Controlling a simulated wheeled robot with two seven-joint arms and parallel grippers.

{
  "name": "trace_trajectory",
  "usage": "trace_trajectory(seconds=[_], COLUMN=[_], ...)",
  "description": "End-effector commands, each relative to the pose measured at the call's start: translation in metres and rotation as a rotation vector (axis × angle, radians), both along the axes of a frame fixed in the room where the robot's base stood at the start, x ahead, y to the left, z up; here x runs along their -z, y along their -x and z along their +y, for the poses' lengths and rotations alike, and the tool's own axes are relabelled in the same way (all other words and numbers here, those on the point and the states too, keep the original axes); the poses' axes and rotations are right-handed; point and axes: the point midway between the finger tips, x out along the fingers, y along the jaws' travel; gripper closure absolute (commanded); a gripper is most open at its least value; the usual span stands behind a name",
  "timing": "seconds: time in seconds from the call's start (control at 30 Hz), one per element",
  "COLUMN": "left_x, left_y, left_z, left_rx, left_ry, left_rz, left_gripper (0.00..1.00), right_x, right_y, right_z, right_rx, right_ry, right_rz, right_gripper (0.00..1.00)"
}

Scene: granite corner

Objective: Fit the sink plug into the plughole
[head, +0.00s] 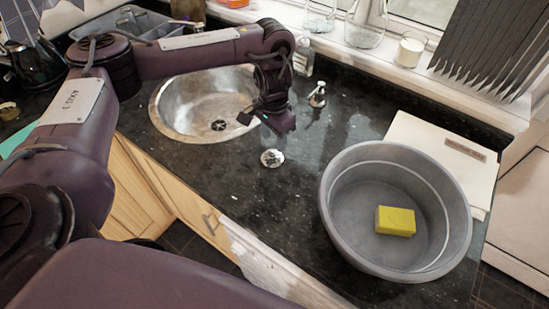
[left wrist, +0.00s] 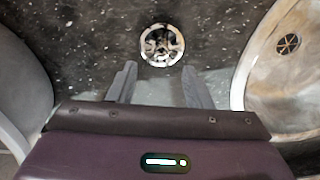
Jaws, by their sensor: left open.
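The sink plug (head: 272,158), a small shiny metal disc, lies on the dark granite worktop in front of the sink. It also shows in the left wrist view (left wrist: 162,45), just beyond the fingertips and roughly centred between them. The plughole (head: 219,125) is a dark round drain in the bottom of the steel sink (head: 170,106). In the left wrist view the plughole (left wrist: 288,44) is at the right. My left gripper (head: 268,134) is open and empty, pointing down above the worktop close to the plug. My right gripper is not in view.
A large grey basin (head: 335,215) holding a yellow sponge (head: 395,221) stands at the right. A white board (head: 430,135) lies behind it. A soap bottle (head: 317,95) and a clear bottle (head: 303,57) stand behind the gripper. The worktop around the plug is clear.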

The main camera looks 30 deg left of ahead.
Motion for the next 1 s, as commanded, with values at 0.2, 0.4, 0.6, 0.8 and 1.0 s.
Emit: trace_trajectory(seconds=[0.2, 0.4, 0.6, 0.8, 1.0], left_x=[0.025, 0.049, 0.052, 0.052, 0.051], left_y=[0.002, 0.002, 0.001, 0.001, 0.001], left_z=[0.003, 0.003, 0.003, 0.003, 0.003], left_rx=[-0.001, 0.0, 0.0, 0.0, 0.0], left_ry=[-0.002, -0.001, 0.0, 0.0, 0.0], left_rz=[0.003, 0.001, 0.0, 0.0, 0.0], left_gripper=[0.55, 0.55, 0.55, 0.76, 1.0], right_x=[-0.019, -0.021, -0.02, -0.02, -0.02], right_y=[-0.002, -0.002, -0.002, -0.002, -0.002], right_z=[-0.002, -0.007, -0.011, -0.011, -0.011], right_rx=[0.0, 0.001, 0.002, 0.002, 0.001], right_ry=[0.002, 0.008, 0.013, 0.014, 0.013], right_rz=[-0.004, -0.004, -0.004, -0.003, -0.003], right_gripper=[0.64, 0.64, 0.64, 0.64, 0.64])
